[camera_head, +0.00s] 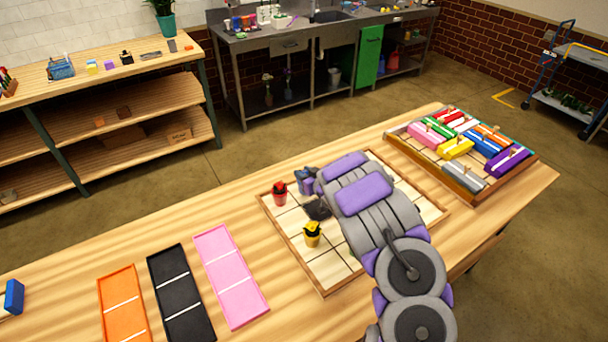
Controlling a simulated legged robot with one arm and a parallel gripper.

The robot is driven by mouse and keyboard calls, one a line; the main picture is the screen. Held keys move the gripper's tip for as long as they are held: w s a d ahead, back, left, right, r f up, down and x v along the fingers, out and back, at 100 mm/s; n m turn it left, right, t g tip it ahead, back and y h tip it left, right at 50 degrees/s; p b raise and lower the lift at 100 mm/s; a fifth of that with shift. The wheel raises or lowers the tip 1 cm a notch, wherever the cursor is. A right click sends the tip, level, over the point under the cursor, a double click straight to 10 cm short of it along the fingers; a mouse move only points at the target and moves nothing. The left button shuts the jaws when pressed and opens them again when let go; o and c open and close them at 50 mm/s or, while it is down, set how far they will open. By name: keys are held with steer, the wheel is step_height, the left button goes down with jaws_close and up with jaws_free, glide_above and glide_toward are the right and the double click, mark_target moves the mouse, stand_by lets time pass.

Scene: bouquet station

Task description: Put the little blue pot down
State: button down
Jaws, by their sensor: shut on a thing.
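My gripper (315,197) is over the shallow wood-framed tray (322,288), at the end of my grey and purple arm. It is shut on the little blue pot (303,181), of which only a small dark-blue part shows beside the arm. I cannot tell whether the pot touches the tray floor. A red pot (280,193) with dark contents stands upright in the tray, left of my gripper. A yellow pot (312,236) with dark contents stands nearer the front. The tray floor is pale and divided by dark lines. My arm hides much of its right part.
Orange (123,305), black (180,294) and pink (230,276) flat trays lie on the table to the left. A crate (466,192) of several coloured boxes stands at the right. A blue object (13,298) lies at the left edge.

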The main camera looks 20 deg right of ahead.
steer(key=c, duration=0.8)
jaws_free()
steer(key=shift+d, duration=0.1)
